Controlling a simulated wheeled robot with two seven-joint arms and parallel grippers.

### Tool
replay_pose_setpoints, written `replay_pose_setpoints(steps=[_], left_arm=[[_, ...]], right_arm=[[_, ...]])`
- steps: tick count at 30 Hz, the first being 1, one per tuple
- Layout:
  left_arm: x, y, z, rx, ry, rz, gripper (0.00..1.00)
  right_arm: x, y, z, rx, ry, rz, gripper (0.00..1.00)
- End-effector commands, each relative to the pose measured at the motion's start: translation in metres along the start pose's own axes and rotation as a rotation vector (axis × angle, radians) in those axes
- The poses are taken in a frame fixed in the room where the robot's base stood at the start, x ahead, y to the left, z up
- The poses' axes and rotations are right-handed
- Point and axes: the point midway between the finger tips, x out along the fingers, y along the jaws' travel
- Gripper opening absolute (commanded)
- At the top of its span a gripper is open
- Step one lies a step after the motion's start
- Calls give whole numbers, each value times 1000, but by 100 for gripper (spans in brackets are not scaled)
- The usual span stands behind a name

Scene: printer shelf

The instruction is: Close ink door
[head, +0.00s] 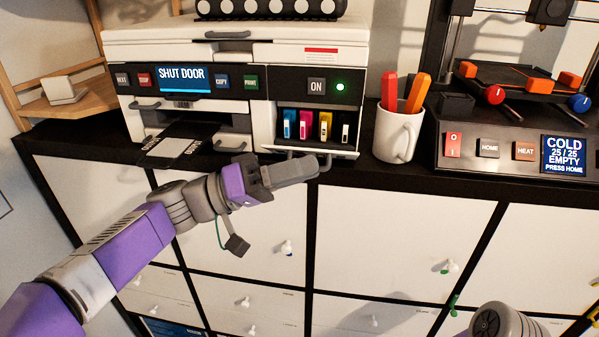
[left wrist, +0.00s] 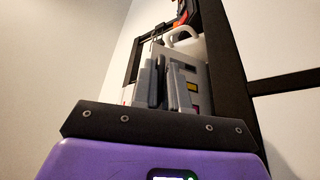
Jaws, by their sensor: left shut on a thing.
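The printer (head: 235,80) is white and black, and its screen (head: 184,79) reads "SHUT DOOR". The ink door (head: 340,153) is folded down below the bay. My left gripper (head: 312,167) reaches in from the left and is shut on the ink door's edge; its fingers hide part of that edge. In the left wrist view, the fingers (left wrist: 162,82) stand in front of the printer (left wrist: 115,82). My right gripper is not in view.
A white mug (head: 397,137) with red and orange sticks stands right of the printer. A 3D printer (head: 515,125) is further right. A paper tray (head: 180,143) juts out at the left. White drawers with small knobs fill the front below.

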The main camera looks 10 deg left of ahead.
Motion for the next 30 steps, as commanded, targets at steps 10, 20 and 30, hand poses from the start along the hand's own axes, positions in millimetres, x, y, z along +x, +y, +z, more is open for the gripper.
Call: replay_pose_setpoints(steps=[10, 20, 30], left_arm=[[0, 0, 0, -9, -1, -5, 0], [0, 0, 0, -9, -1, -4, 35], [-24, -1, 0, -5, 3, -8, 35]], right_arm=[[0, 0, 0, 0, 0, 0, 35], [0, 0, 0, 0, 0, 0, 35], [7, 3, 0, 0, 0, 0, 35]])
